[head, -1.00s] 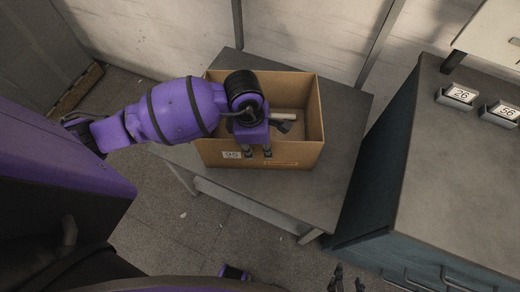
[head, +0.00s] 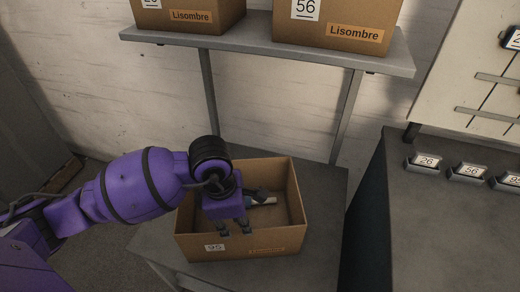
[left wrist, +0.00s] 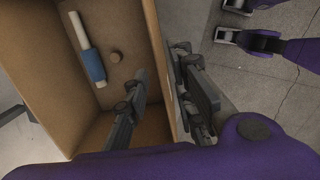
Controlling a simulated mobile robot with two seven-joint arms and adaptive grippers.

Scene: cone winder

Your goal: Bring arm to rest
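My left gripper (head: 234,228) hangs over the near wall of the open cardboard box (head: 285,240) labelled 95. In the left wrist view, its two dark fingers (left wrist: 165,105) are apart, one on the inner side of the box wall and one on the outer side. I cannot tell whether they touch the wall. Nothing shows held between them apart from the wall passing there.
The box stands on a grey table (head: 330,215). A shelf (head: 260,50) above and behind holds two boxes, one marked 56 (head: 335,25). A dark cabinet (head: 440,235) with number tags, including 26 (head: 426,162), stands at the right.

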